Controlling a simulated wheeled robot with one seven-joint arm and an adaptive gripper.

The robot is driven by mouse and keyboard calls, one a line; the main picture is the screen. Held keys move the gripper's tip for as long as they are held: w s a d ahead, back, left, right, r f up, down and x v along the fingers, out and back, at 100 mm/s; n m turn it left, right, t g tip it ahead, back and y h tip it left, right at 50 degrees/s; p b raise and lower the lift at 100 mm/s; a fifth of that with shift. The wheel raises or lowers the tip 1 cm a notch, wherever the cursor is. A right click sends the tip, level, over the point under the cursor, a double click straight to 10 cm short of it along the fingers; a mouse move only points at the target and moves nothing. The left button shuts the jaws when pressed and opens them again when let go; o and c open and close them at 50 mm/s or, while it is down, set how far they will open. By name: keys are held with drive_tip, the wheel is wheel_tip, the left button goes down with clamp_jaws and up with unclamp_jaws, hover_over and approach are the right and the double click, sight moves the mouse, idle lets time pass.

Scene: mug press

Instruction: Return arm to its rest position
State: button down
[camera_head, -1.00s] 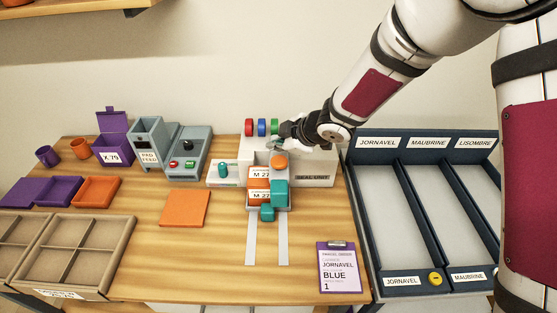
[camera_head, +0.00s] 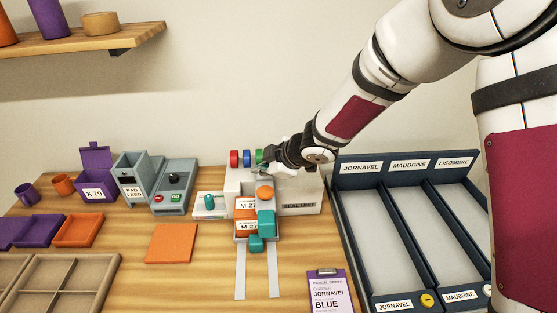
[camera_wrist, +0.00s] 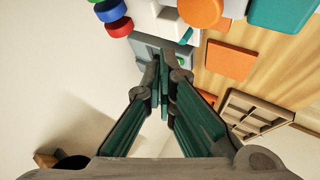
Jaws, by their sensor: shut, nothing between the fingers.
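My gripper (camera_head: 262,166) is at the end of my arm, which reaches in from the upper right. It is above the back of the white seal unit (camera_head: 298,205), close to the red, blue and green knobs; I cannot tell if it touches anything. In the wrist view the fingers of my gripper (camera_wrist: 163,72) are together with nothing between them. The knobs show at the top left there, with the blue knob (camera_wrist: 110,10) in the middle. Orange and teal parts, including a teal block (camera_head: 266,224), are on the front of the seal unit.
The navy rack (camera_head: 347,233) with labelled lanes stands right of the seal unit. The pad feed machine (camera_head: 133,190), an orange pad (camera_head: 171,243), trays and a divided box (camera_head: 61,284) are to the left. A clipboard (camera_head: 331,292) lies in front. A wooden shelf (camera_head: 80,47) hangs at upper left.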

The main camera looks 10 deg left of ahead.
drive_tip(key=w+d+r+m+t+h, duration=0.2)
drive_tip(key=d+r+m+t+h, duration=0.3)
drive_tip(key=d+r, duration=0.85)
drive_tip(key=s+d+r+m+g+h, duration=0.1)
drive_tip(key=s+d+r+m, duration=0.15)
drive_tip(key=d, duration=0.35)
drive_tip(key=s+d+r+m+g+h, duration=0.1)
drive_tip(key=s+d+r+m, duration=0.1)
drive_tip(key=s+d+m, duration=0.3)
drive_tip(key=s+d+r+m+h, duration=0.2)
drive_tip(key=s+d+r+m, duration=0.1)
drive_tip(key=s+d, duration=0.55)
drive_tip(key=s+d+m+g+y, duration=0.1)
drive_tip(key=s+m, duration=0.3)
drive_tip(key=s, duration=1.1)
drive_tip(key=shift+f+m+g, duration=0.25)
drive_tip(key=shift+m+g, duration=0.1)
drive_tip(key=shift+g, duration=0.45)
